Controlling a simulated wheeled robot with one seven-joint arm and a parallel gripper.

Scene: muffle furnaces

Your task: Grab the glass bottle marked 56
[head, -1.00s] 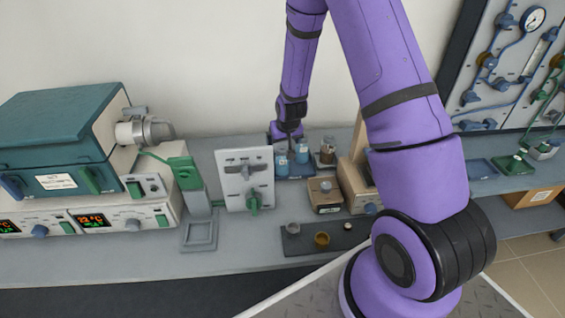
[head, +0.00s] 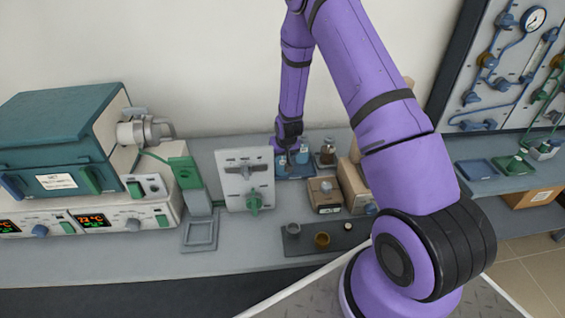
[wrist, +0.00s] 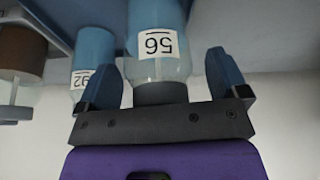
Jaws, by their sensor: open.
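Gaps show between the fingers and the cap. A similar bottle marked 92 (wrist: 93,50) stands just left of it, partly behind the left finger. In the head view, my gripper (head: 290,152) is at two small blue bottles, whose labels are too small to read there.
A brown bottle (head: 327,152) stands right of the blue bottles, and it also shows in the wrist view (wrist: 22,48). A white panel with a green knob (head: 254,203) stands to the left. Wooden boxes (head: 325,198) stand in front. The wall is close behind.

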